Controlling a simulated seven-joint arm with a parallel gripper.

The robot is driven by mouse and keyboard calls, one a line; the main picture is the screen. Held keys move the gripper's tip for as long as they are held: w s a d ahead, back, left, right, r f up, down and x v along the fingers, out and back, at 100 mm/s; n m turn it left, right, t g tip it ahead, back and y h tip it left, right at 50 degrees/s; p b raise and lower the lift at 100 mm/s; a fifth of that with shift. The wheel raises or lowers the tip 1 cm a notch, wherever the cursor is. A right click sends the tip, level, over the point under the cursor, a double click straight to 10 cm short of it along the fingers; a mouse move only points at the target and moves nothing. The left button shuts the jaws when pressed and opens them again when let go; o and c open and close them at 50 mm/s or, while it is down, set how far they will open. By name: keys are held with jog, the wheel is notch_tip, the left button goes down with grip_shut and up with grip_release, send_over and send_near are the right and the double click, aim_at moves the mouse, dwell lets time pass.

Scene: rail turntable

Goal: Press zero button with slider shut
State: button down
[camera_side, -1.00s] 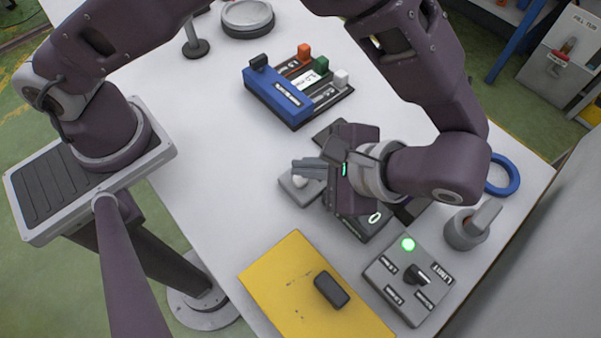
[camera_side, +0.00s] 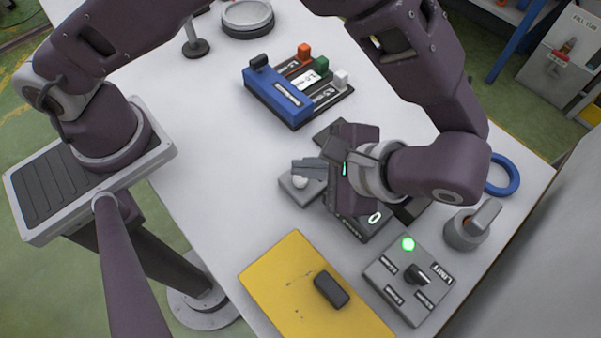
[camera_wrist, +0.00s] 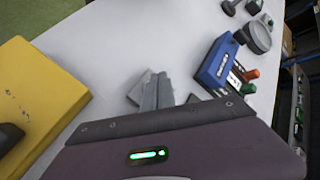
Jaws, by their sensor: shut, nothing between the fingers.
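My gripper (camera_side: 296,168) is shut and empty, its fingertips pointing left over a small grey block with a pale round button (camera_side: 300,182). In the side view the tips overlap the button's upper edge; I cannot tell whether they touch it. The wrist view shows the shut fingers (camera_wrist: 153,92) in front of the grey block (camera_wrist: 139,88), hiding part of it. A blue housing (camera_side: 277,93) with a black knob (camera_side: 259,61) stands farther back, beside slots with orange, green and white knobs. I cannot tell which part is the slider. A dark device (camera_side: 366,226) lies partly hidden under my gripper.
A grey LIMIT panel (camera_side: 396,286) with a lit green lamp (camera_side: 408,244) and a black dial stands at the front right. A yellow plate (camera_side: 285,276) carries a dark block (camera_side: 331,289). A blue ring (camera_side: 514,175) lies at the right edge. The table's left middle is clear.

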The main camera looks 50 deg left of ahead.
aim_at(306, 181)
dwell(0.4)
jog(key=shift+f, duration=0.4)
jog(key=shift+f, duration=0.55)
dwell(0.5)
jog(key=shift+r, duration=0.95)
jog(key=shift+r, duration=2.55)
